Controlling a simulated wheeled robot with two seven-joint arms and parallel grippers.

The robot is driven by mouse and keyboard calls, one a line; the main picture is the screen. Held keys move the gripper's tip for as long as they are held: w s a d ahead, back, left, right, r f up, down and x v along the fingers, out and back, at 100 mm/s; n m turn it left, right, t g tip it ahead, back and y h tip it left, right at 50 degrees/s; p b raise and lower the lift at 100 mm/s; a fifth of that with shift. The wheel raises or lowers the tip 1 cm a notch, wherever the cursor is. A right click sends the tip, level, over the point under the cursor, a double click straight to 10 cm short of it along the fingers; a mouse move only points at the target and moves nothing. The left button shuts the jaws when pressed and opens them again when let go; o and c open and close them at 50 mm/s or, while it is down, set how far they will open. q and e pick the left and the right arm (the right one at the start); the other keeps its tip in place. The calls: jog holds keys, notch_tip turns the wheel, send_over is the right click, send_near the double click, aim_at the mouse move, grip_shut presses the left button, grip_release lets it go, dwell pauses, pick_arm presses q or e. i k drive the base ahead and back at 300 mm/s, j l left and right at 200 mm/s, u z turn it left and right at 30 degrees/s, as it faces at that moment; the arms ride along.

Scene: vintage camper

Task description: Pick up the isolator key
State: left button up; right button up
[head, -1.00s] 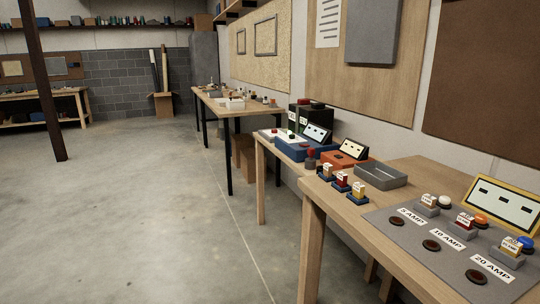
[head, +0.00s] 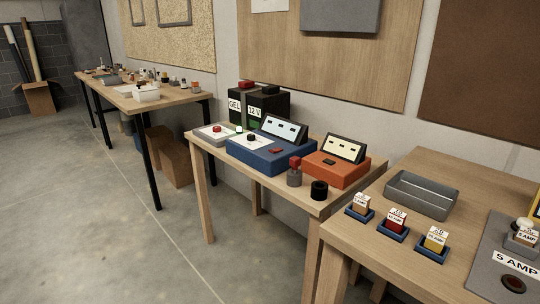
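No part is labelled as the isolator key. A small red-topped piece (head: 295,163) on a grey round base (head: 294,179) stands near the front edge of the middle table (head: 267,190); it may be the key, but it is too small to tell. A short black cylinder (head: 319,190) stands just right of it. Behind them are a blue unit (head: 263,157) with a tilted panel and an orange unit (head: 335,171) with a similar panel. A black battery marked GEL and 12 V (head: 258,106) stands at the back. Neither gripper is in view.
The near right table (head: 372,185) holds an empty grey tray (head: 421,194), several fuses in blue holders (head: 393,224) and a grey mat (head: 480,275). A far table (head: 150,103) stands at left. The concrete floor (head: 110,220) at front left is clear.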

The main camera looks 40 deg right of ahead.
aim_at(295, 161)
jog(key=i+z, duration=0.35)
jog(key=i+j+z, duration=0.2)
jog(key=i+z, duration=0.2)
jog(key=i+j+z, duration=0.35)
jog(key=k+l, duration=0.05)
jog(key=l, duration=0.05)
